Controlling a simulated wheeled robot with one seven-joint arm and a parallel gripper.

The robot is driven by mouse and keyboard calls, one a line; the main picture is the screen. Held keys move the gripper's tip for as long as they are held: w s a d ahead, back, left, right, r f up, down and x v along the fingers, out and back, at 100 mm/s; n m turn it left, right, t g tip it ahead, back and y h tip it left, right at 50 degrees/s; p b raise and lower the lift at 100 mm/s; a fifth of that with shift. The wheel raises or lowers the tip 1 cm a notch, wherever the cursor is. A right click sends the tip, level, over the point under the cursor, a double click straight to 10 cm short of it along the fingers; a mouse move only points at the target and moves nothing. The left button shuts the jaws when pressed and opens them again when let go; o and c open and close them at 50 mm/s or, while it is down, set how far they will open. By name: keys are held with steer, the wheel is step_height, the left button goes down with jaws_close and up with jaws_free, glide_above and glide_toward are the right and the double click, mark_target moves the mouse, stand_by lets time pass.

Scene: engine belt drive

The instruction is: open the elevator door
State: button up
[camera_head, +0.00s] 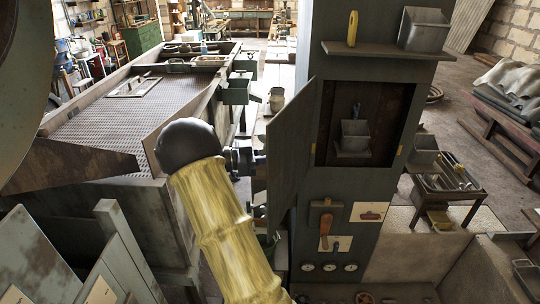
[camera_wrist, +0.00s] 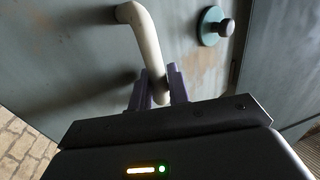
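The elevator door (camera_head: 290,155) is a grey-green panel swung out to the left from a dark opening in the tall column, so it stands open. In the wrist view, the door's face (camera_wrist: 75,60) carries a pale curved handle (camera_wrist: 146,38). My gripper (camera_wrist: 160,82) has its two purple fingers on either side of the handle's lower end, close against it. In the head view, my gripper is beside the door's left face, with its fingertips hard to make out. Inside the opening, a grey bin (camera_head: 355,135) sits on a small ledge.
A round teal knob (camera_wrist: 212,26) is on the door near the handle. A large bench with a patterned top (camera_head: 120,100) stands left of my arm. A shelf on the column holds a metal box (camera_head: 424,30). Right of the column, a small table (camera_head: 450,188) stands on the floor.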

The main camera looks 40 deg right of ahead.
steer(key=shift+o, duration=1.4)
steer(key=shift+s+d, duration=0.1)
steer(key=shift+d, duration=0.2)
steer(key=shift+a, duration=0.25)
steer(key=shift+w+a+f, duration=0.1)
steer(key=shift+w+a, duration=0.1)
steer(key=b+v, duration=0.5)
steer(key=v, duration=1.1)
steer(key=shift+a, duration=0.4)
steer(key=shift+w, duration=0.25)
